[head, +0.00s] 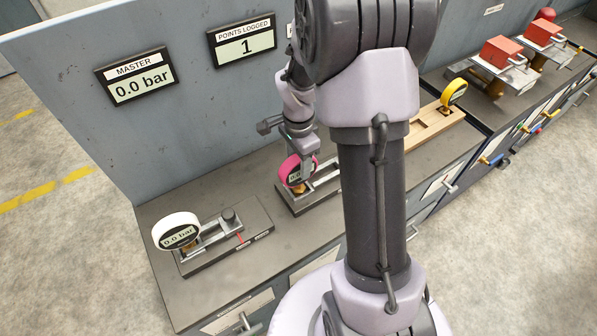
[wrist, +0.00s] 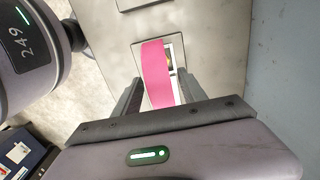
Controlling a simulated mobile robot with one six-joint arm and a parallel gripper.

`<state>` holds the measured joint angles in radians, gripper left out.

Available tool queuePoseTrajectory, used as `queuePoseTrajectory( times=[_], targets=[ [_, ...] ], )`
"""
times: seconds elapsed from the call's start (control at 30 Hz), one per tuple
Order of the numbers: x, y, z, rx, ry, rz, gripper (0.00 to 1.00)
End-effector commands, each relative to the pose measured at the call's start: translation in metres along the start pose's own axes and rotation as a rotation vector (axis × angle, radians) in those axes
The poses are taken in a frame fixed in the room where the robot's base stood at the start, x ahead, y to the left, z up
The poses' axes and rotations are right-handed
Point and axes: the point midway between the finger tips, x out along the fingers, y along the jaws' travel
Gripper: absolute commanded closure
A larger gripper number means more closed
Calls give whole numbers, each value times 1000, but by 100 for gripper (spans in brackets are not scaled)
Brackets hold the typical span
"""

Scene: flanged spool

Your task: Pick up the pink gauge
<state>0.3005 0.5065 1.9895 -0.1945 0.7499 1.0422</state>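The pink gauge (head: 286,170) sits upright on a dark fixture plate (head: 296,208) on the bench, its round face partly hidden by my gripper (head: 304,172). In the wrist view, the pink rim of the gauge (wrist: 157,72) shows edge-on between my gripper's two fingers (wrist: 160,82). The fingers stand apart on either side of it, with a visible gap at least on the right. My gripper looks open around the gauge. The lower part of the gauge is hidden by my gripper in the wrist view.
A white gauge (head: 176,231) reading 0.0 bar stands on a plate at the left. A yellow gauge (head: 454,92) sits in a wooden tray (head: 424,133) at the right. A grey back panel (head: 150,130) with displays rises behind.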

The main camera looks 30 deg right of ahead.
Motion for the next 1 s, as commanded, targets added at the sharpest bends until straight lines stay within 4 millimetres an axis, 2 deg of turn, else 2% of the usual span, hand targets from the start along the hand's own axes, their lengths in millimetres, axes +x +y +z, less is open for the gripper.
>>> queuePoseTrajectory(
  times=[0.03, 0.2, 0.23, 0.67, 0.77, 0.97, 1.0],
  targets=[
    [0, 0, 0, 0, 0, 0, 63],
    [0, 0, 0, 0, 0, 0, 96],
    [0, 0, 0, 0, 0, 0, 100],
    [-3, 0, 0, 0, 0, -1, 100],
    [-12, 0, 0, 0, 0, -2, 100],
    [-41, 0, 0, 0, 1, -2, 100],
    [-38, 9, 2, 0, 0, 0, 100]
  ],
)
